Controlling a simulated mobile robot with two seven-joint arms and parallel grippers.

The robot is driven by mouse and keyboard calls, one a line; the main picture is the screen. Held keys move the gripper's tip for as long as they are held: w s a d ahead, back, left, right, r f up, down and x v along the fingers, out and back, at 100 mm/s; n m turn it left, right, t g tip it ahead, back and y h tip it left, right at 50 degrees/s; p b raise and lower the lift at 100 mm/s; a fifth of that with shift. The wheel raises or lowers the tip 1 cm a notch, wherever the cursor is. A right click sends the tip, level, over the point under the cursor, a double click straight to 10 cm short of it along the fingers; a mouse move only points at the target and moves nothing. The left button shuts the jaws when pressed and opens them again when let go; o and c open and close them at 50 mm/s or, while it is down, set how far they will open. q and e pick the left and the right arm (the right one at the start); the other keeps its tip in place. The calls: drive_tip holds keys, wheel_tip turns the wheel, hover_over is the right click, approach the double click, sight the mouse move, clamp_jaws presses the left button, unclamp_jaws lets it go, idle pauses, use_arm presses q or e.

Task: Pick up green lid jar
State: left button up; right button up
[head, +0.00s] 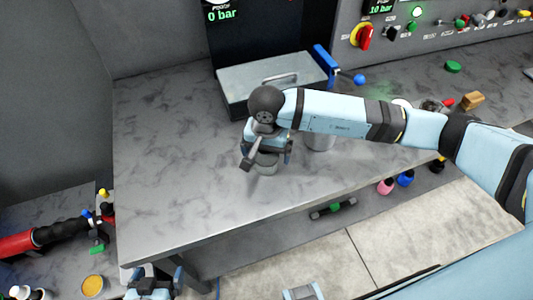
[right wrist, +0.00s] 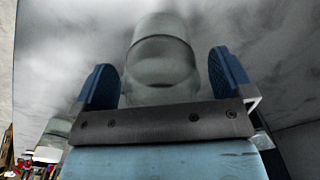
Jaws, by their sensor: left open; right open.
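My right gripper (head: 267,158) is open, low over the bench's near middle, with its wrist above it. In the right wrist view a greyish, see-through jar (right wrist: 162,65) stands between its two open blue fingers, with gaps at both sides. In the head view only a grey part of this jar (head: 266,166) shows beneath the gripper; its lid colour cannot be told. A green round lid or cap (head: 453,66) lies at the back right of the bench. My left gripper (head: 155,270) is open and empty at the bottom left, off the bench's front edge.
A grey metal box (head: 268,80) stands behind the right gripper. A second clear or metallic vessel (head: 320,139) is partly hidden behind my right forearm. The bench's left part is clear.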

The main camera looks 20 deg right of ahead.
drive_tip(key=shift+f, duration=0.1)
drive_tip(key=shift+c, duration=0.5)
drive_tip(key=c, duration=1)
drive_tip(key=shift+o, duration=0.2)
